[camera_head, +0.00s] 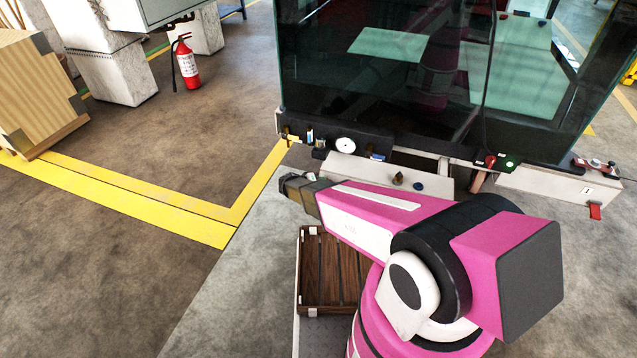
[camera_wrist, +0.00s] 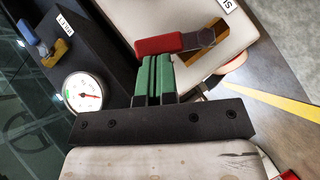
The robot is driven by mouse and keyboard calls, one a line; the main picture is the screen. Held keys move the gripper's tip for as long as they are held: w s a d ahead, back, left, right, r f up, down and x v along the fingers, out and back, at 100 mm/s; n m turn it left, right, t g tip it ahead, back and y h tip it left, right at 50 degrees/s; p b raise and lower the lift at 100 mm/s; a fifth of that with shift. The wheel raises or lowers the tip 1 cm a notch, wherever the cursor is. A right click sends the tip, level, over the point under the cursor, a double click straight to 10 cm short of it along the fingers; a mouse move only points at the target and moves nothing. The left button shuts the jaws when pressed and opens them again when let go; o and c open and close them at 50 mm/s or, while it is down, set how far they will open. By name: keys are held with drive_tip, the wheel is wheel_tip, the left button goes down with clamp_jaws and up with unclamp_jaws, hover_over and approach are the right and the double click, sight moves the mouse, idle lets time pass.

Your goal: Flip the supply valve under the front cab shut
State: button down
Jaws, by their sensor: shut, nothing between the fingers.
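A red lever (camera_wrist: 160,45) on a brass-coloured valve body (camera_wrist: 208,42) shows in the wrist view, mounted on a pale panel. The lever points left in that picture, across the panel's edge. My gripper (camera_wrist: 154,62) has green fingers pressed together with nothing between them. Its tips are right beside the lever's underside; I cannot tell whether they touch it. In the head view my gripper (camera_head: 286,182) is at the left of the cab's front edge. I cannot pick out this lever there.
A round gauge (camera_wrist: 84,93) sits left of the fingers; it also shows in the head view (camera_head: 345,145). A yellow fitting (camera_wrist: 55,53) and a blue one (camera_wrist: 28,32) are beyond it. A wooden crate (camera_head: 312,290) is below my arm. A fire extinguisher (camera_head: 187,65) stands back left.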

drive_tip(key=d+m+y, duration=0.1)
drive_tip(key=y, duration=0.1)
drive_tip(key=s+d+f+m+t+y, duration=0.1)
drive_tip(key=d+m+y, duration=0.1)
drive_tip(key=y, duration=0.1)
drive_tip(key=d+f+m+y, duration=0.1)
drive_tip(key=d+y, duration=0.1)
drive_tip(key=y, duration=0.1)
drive_tip(key=shift+s+f+m+t, duration=0.15)
drive_tip(key=shift+s+m+t, duration=0.15)
drive_tip(key=shift+s+m, duration=0.1)
drive_tip(key=shift+f, duration=0.15)
idle(0.6)
drive_tip(key=w+d+r+v, duration=0.1)
drive_tip(key=r+v, duration=0.1)
drive_tip(key=v, duration=1.1)
drive_tip(key=shift+w+d, duration=0.35)
drive_tip(key=shift+d+r, duration=0.1)
